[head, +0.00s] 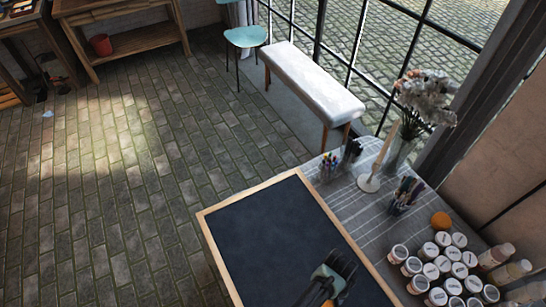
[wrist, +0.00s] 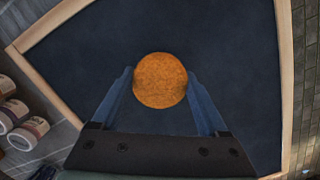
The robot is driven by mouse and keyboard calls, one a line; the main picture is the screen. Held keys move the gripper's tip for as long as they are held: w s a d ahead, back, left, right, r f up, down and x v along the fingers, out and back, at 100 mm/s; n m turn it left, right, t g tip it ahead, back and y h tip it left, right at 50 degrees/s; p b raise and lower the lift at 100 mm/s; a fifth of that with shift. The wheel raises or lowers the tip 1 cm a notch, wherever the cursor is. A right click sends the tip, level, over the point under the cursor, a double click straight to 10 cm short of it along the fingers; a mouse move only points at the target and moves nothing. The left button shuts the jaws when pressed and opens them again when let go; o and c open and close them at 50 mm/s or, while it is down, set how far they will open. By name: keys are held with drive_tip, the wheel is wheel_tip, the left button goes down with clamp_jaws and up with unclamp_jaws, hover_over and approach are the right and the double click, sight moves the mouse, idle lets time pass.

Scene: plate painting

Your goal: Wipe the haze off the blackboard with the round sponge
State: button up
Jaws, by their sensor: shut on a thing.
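The blackboard (head: 262,232) lies flat on the table, a dark blue panel in a light wooden frame; it also fills much of the wrist view (wrist: 225,45). Its surface looks dark with only faint mottling, and I cannot make out a clear patch of haze. My gripper (head: 338,272) is over the lower right part of the board. In the wrist view the round orange sponge (wrist: 160,80) sits between the two fingers, which are shut on it. I cannot tell whether the sponge touches the board. In the head view my gripper hides it mostly or wholly.
A round orange thing (head: 441,221) sits on the striped cloth (head: 345,195) beside several white-lidded paint jars (head: 442,264). Floor left of the board is open.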

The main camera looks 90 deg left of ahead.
drive_tip(key=shift+r+p, duration=1.7)
drive_tip(key=shift+r, duration=0.6)
drive_tip(key=shift+w, duration=0.1)
